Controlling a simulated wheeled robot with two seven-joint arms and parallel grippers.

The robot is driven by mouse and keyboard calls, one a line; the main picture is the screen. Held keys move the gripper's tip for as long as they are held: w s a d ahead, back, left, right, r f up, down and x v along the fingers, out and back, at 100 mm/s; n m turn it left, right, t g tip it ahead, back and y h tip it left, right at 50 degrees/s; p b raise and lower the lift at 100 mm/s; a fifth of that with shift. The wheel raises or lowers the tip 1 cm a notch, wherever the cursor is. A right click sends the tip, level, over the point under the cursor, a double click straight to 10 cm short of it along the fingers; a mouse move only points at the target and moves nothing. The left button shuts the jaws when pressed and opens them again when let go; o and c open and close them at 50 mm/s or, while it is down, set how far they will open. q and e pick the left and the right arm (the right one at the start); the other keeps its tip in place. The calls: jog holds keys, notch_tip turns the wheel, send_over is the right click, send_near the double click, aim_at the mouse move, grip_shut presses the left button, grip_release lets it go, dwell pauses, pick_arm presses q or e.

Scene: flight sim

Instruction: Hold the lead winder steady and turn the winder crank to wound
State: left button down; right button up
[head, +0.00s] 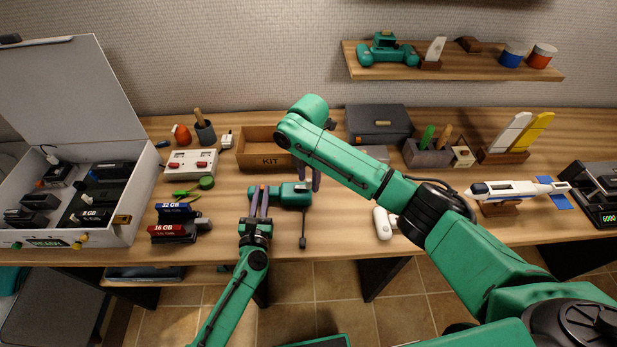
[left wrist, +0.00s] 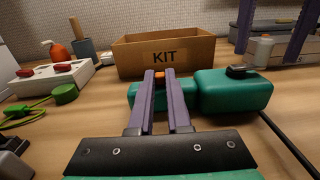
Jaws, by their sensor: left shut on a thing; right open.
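The lead winder (head: 291,195) is a green two-part body lying on the table in front of the KIT box. In the left wrist view its right block (left wrist: 235,92) carries a small black knob (left wrist: 242,71), which may be the crank. My left gripper (head: 260,203) is shut on the winder's left part, with an orange bit (left wrist: 159,74) between its fingertips. A black lead (head: 302,228) runs from the winder toward the table's front edge. My right gripper (head: 311,180) is open above and behind the winder's right end, apart from it; its purple fingers show at the upper right of the left wrist view (left wrist: 272,30).
The cardboard KIT box (head: 258,161) stands just behind the winder. A white box with red switches (head: 190,163) and a green cable coil (head: 206,183) lie to the left. A white device (head: 382,223) lies to the right. Bare table lies around the lead.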

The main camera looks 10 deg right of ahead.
grip_shut()
